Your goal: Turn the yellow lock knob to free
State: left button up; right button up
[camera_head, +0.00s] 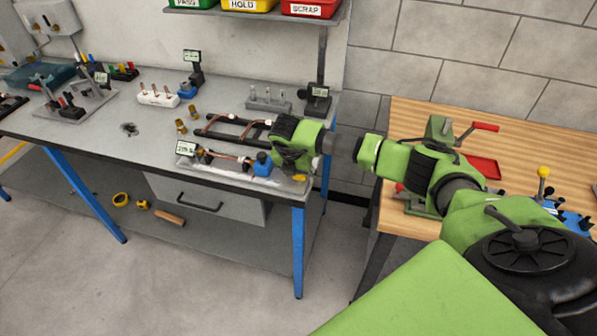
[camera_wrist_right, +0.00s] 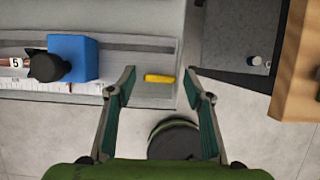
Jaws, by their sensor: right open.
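The yellow lock knob (camera_wrist_right: 159,78) is a small yellow bar lying sideways at the right end of a grey fixture rail (camera_wrist_right: 145,92). In the head view it is a small yellow spot (camera_head: 299,178) near the bench's front right corner. My right gripper (camera_wrist_right: 161,72) is open, its two fingers on either side of the knob in the wrist picture, with gaps to both. Whether the fingertips are down at knob height I cannot tell. In the head view the right gripper (camera_head: 288,158) is over the fixture's right end, its fingers mostly hidden. My left gripper is not in view.
A blue block (camera_wrist_right: 73,58) with a black knob sits on the fixture left of the gripper. A copper tube (camera_head: 225,155) runs along the fixture. A small display (camera_head: 186,148) stands at its left end. A wooden table (camera_head: 400,225) stands close on the right.

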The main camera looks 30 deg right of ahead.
jog(key=c, duration=1.1)
